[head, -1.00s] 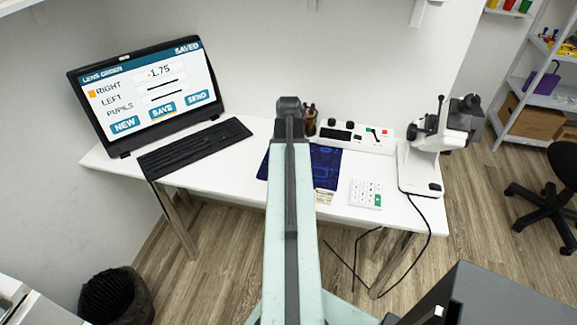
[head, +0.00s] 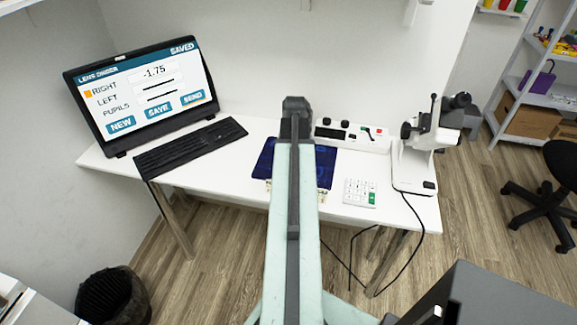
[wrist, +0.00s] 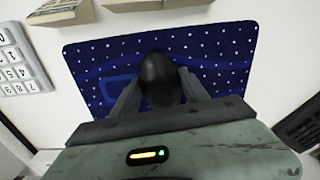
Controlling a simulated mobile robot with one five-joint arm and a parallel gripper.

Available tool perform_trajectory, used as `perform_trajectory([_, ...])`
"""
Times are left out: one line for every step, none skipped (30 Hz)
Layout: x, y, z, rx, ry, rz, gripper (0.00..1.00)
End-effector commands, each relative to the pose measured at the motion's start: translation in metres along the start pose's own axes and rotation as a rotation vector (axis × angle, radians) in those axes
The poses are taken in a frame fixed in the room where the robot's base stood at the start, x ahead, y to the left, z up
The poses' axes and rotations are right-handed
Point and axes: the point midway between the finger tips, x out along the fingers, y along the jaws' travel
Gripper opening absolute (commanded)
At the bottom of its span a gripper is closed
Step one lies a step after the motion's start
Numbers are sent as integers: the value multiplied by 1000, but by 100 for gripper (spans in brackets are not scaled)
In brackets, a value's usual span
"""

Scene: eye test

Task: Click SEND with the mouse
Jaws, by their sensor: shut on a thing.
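The black mouse (wrist: 160,82) sits on the dark blue patterned mouse pad (wrist: 225,50) in the wrist view. My gripper (wrist: 158,77) is shut on it, one finger at each side. In the head view my arm hides the mouse and the fingers; the pad (head: 325,168) shows beside the arm. The monitor (head: 141,88) at the left shows a lens order page with -1.75 beside RIGHT and the word SAVED at top right. The SEND button (head: 193,97) is at the lower right of the screen, beside SAVE (head: 159,109) and NEW (head: 121,124). I cannot make out a cursor.
A black keyboard (head: 190,147) lies before the monitor. A white keypad (head: 360,192) is right of the pad. A device with knobs (head: 350,138) and a white instrument (head: 412,165) with a hanging cable stand farther right. A black bin (head: 112,297) is on the floor.

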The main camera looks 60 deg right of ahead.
Motion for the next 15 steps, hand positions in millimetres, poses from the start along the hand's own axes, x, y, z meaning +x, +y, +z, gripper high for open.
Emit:
perform_trajectory([0,2,-1,1,0,0,10])
perform_trajectory([0,3,-1,1,0,0,10])
perform_trajectory([0,4,-1,1,0,0,10])
perform_trajectory([0,4,-1,1,0,0,10])
perform_trajectory([0,4,-1,0,0,0,10])
perform_trajectory([0,3,-1,-1,0,0,10])
perform_trajectory([0,3,0,-1,0,0,10])
perform_trajectory([0,2,0,-2,0,0,10])
perform_trajectory([0,2,0,-3,0,0,10])
perform_trajectory([0,1,0,-4,0,0,10])
perform_trajectory([0,0,0,-5,0,0,60])
perform_trajectory([0,0,0,-6,0,0,72])
perform_trajectory([0,0,0,-6,0,0,78])
perform_trajectory([0,-1,0,-7,0,0,78])
perform_trajectory([0,-1,0,-7,0,0,78])
